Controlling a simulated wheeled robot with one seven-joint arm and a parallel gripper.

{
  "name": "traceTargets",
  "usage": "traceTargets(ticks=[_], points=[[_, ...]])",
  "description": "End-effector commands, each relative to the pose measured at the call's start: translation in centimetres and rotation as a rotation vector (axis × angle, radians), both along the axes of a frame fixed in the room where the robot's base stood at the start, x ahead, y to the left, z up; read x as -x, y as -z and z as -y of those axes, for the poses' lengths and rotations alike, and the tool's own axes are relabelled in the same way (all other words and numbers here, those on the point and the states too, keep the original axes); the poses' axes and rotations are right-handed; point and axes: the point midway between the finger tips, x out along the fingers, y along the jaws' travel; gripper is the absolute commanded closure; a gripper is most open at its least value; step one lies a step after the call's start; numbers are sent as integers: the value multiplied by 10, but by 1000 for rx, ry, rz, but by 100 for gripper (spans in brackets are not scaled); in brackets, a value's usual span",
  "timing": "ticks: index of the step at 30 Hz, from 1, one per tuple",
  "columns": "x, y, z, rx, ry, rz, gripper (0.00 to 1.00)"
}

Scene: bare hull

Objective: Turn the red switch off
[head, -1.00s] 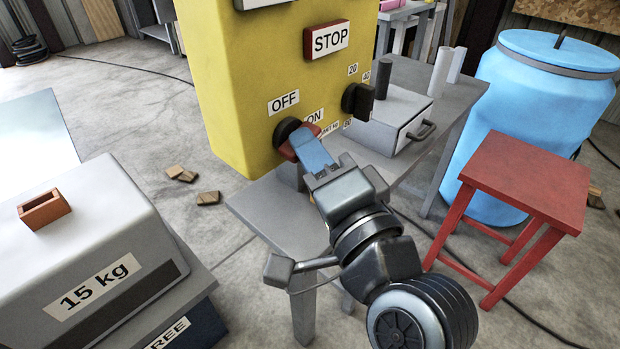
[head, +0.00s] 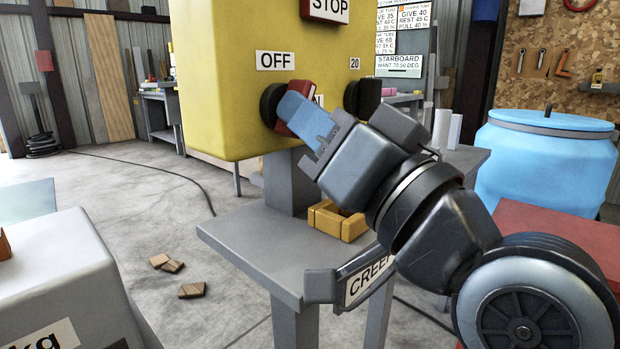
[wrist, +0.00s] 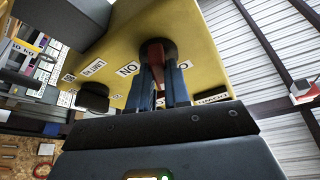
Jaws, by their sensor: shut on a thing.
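The red switch (head: 299,108) sticks out from a round black base (head: 270,104) on the front of a yellow box (head: 215,90). An OFF label (head: 276,61) is above it, and an ON label beside it is mostly covered. My gripper (head: 291,112) has blue fingers shut on the red switch. In the wrist view the red switch (wrist: 157,54) shows between the two fingers (wrist: 162,85), in front of the black base. The fingers hide part of the switch, so I cannot tell its exact turn.
A red STOP button (head: 325,9) is higher on the yellow box. A black knob (head: 363,97) sits right of the switch. A grey table (head: 245,240) stands below with a yellow frame-like object (head: 337,220).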

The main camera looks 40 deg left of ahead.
Motion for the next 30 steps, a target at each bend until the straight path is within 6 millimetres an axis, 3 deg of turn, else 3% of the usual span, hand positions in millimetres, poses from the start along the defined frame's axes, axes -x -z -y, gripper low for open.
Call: traceTargets(ticks=[1, 15, 30], points=[[-1, 11, 0, 4, 0, 39, 100], [-4, 8, 0, 29, 0, 344, 100], [-4, 3, -1, 39, -2, 454, 100]])
